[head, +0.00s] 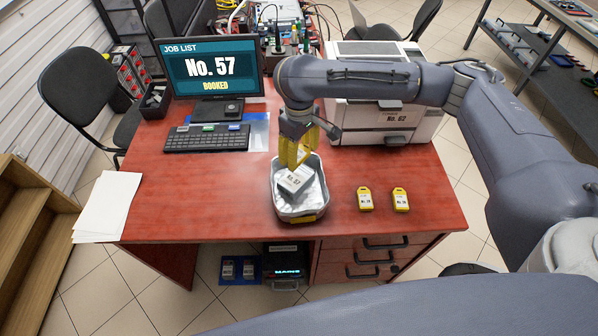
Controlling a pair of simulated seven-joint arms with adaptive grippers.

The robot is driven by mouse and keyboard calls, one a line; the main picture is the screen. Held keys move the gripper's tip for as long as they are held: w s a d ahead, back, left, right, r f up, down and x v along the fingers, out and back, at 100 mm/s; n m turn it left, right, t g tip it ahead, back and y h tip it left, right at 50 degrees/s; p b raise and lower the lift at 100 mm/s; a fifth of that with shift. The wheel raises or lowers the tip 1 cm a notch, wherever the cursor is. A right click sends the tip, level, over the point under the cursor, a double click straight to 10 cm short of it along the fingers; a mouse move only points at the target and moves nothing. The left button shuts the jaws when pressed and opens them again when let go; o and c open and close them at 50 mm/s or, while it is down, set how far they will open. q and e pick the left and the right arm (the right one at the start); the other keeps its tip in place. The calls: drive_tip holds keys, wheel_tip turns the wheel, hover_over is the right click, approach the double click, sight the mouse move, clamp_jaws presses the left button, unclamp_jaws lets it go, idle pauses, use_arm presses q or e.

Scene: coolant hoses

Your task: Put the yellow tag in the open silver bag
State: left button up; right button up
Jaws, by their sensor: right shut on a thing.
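The open silver bag (316,190) stands on the red desk, its mouth facing up, with a yellow patch low on its front. A white label (293,181) that seems to read No. 57 shows at its mouth. My right gripper (296,162) points down over the back of the bag. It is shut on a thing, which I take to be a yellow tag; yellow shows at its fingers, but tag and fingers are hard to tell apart. Two other yellow tags (364,199) (401,200) with white labels lie to the right of the bag. My left gripper is out of view.
A monitor (210,68) reading No. 57 BOOKED and a keyboard (206,138) are at the left. A white machine (385,120) stands behind my right arm. White papers (107,204) lie at the left edge. The desk front left is clear.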

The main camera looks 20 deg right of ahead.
sight(299, 177)
drive_tip(key=shift+f, duration=4.6)
drive_tip(key=o, duration=0.7)
drive_tip(key=shift+f, duration=0.1)
drive_tip(key=shift+r, duration=6.15)
